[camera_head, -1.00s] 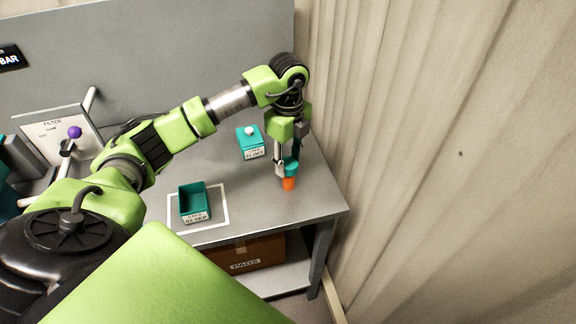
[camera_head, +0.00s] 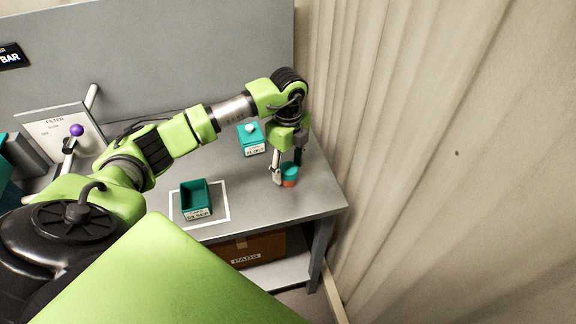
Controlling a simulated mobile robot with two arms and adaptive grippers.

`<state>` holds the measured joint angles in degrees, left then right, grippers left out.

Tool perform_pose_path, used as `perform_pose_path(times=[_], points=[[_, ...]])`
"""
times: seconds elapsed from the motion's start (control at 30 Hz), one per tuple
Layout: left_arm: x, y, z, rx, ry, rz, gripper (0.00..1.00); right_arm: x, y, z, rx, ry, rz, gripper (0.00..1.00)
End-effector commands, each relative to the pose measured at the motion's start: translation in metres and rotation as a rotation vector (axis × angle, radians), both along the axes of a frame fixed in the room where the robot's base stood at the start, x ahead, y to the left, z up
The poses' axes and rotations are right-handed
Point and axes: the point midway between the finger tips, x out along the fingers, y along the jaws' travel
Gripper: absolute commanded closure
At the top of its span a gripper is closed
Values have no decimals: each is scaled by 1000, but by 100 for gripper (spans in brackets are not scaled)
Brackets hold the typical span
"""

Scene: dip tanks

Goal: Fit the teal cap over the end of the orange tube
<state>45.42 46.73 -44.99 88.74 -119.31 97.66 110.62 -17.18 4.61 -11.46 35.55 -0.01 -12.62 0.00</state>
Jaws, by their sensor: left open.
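The teal cap (camera_head: 290,170) sits on the upper end of the orange tube (camera_head: 290,183), near the right end of the grey table. Only a short orange band of the tube shows below the cap. My left gripper (camera_head: 287,174) points down at the cap and is open, with one finger on the left of the cap and the other behind it. Whether a finger touches the cap I cannot tell. My right gripper is not in view.
An open teal bin (camera_head: 196,201) stands in a white outline (camera_head: 225,213) at the front. A closed teal box (camera_head: 251,142) with a white knob stands farther back. The corrugated wall (camera_head: 420,150) is close on the right. A carton (camera_head: 245,251) lies on the shelf below.

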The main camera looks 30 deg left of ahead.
Motion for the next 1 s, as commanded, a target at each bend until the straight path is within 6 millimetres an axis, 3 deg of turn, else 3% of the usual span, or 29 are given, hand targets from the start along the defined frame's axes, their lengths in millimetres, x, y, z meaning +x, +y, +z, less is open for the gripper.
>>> perform_pose_path(times=[0.17,0.7,1.0], points=[[1,0,10,0,-4,-1,49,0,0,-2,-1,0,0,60],[1,0,112,0,-3,0,49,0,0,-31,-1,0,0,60],[0,0,124,-1,0,0,49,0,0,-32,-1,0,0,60]])
